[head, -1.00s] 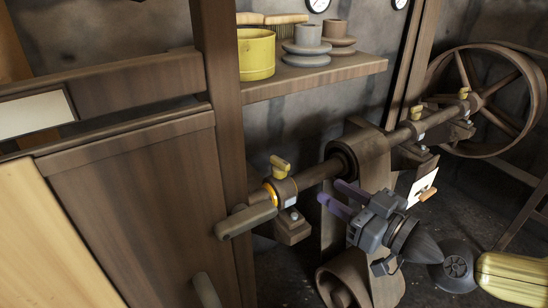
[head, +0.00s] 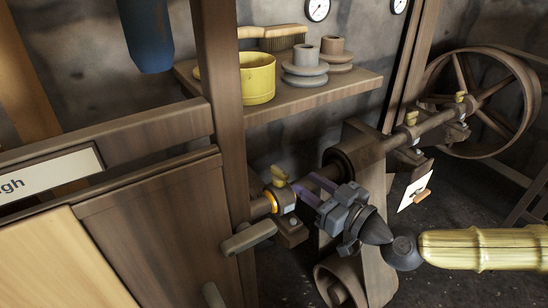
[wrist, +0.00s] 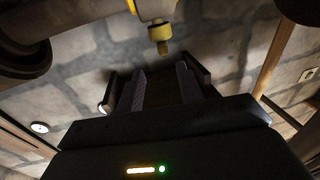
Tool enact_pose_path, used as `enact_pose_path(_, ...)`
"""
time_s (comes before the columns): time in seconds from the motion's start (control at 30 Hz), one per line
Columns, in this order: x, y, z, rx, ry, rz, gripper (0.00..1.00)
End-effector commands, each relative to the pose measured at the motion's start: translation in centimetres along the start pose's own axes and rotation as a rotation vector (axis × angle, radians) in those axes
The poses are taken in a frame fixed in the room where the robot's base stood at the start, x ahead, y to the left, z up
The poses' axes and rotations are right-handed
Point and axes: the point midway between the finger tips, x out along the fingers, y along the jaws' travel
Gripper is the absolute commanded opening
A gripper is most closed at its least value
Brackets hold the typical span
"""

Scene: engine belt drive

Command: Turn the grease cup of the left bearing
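The left bearing (head: 286,196) sits on the shaft just right of the wooden post, with a yellow-orange ring at its left side. Its yellow grease cup (head: 279,175) stands on top. In the wrist view, a yellow cup (wrist: 160,36) shows at the top centre, beyond the fingertips. My gripper (head: 310,188) has purple fingers pointing left toward the bearing. In the wrist view, the fingers (wrist: 160,82) are apart with nothing between them. Whether a finger touches the bearing cannot be told from the head view.
Two more yellow-topped bearings (head: 411,119) (head: 460,97) stand farther along the shaft (head: 434,124), near a large spoked wheel (head: 481,100). A wooden post (head: 222,130) and handle (head: 249,238) are close left of the left bearing. A shelf (head: 350,88) holds a yellow pot (head: 257,78) and pulleys.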

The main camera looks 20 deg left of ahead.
Motion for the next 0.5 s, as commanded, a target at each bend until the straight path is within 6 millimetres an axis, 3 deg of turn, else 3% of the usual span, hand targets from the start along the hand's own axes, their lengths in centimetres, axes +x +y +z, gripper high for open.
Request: enact_pose_path(0.5,1.4,-0.1,-0.4,0.003,-0.001,-0.001,0.36)
